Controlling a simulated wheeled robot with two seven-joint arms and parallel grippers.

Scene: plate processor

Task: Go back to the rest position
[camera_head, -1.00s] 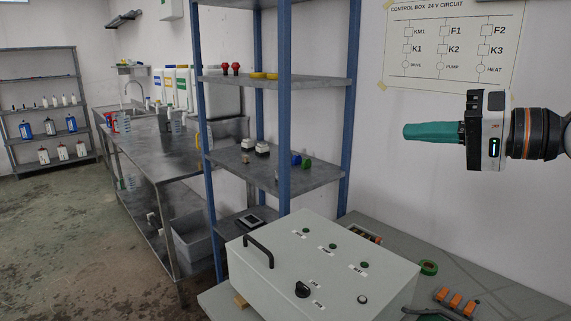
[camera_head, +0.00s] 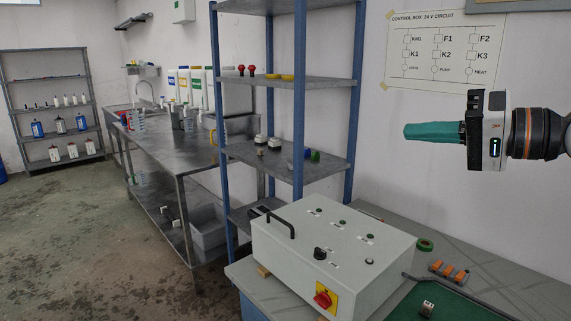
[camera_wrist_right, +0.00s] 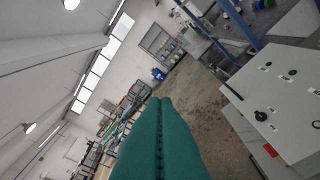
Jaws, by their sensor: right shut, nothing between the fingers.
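My right gripper (camera_head: 408,131) shows at the right of the head view, raised in front of the white wall and pointing left. Its green fingers are together with nothing between them. In the right wrist view the same fingers (camera_wrist_right: 160,102) lie side by side, pressed together, above open floor. My left gripper is in neither view.
A grey control box (camera_head: 290,235) with a black handle and a red-yellow switch stands on the bench below my right gripper. A blue-post shelf (camera_head: 300,110) stands behind it. A steel table (camera_head: 170,160) is further left. Floor (camera_head: 80,230) at left is clear.

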